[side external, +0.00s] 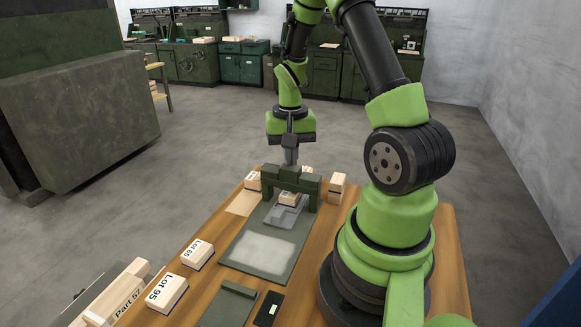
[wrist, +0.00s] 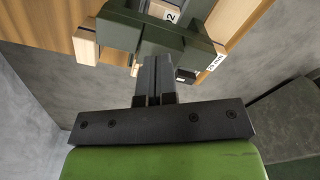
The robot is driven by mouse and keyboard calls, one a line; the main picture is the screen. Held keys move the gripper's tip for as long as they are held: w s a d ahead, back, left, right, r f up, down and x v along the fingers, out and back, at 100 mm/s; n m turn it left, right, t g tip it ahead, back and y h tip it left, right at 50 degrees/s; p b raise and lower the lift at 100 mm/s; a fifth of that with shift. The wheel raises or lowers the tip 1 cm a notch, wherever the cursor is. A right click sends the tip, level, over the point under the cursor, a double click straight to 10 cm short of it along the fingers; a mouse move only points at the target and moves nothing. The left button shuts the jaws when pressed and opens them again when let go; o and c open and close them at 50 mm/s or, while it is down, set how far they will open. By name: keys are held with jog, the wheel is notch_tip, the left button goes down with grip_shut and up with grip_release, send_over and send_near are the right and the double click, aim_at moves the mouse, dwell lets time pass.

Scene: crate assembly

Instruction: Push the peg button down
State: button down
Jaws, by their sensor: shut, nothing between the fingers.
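A dark green arch-shaped press (side external: 312,192) stands at the far end of the table. It also shows at the top of the wrist view (wrist: 120,28). My gripper (side external: 290,161) is shut and empty, pointing down at the back of the press's top. In the wrist view the closed fingers (wrist: 155,62) reach up to the press's edge; I cannot tell whether they touch it. A small dark part (wrist: 185,76) sits just right of the fingers; I cannot tell whether it is the peg button. A wooden block (side external: 289,199) lies under the arch on a grey holder (side external: 284,219).
The holder is on a dark green plate (side external: 233,262) with a pale panel. Labelled blocks, including Lot 65 (side external: 196,254) and Lot 95 (side external: 167,292), lie at the front left. A small wooden block (side external: 337,187) stands right of the press, another (side external: 252,180) left of it.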

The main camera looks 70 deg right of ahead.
notch_tip(320, 180, up, 7)
dwell(0.7)
dwell(0.3)
jog(key=a+r+n+t, duration=0.4)
jog(key=a+r, duration=0.5)
jog(key=a, duration=0.2)
jog(key=s+a+r+n+t+y, duration=0.2)
jog(key=s+a, duration=0.4)
jog(key=a, duration=0.3)
jog(key=shift+s+a+r+n+t, duration=0.4)
jog(key=shift+r+n+t, duration=0.2)
jog(key=shift+r+n, duration=0.35)
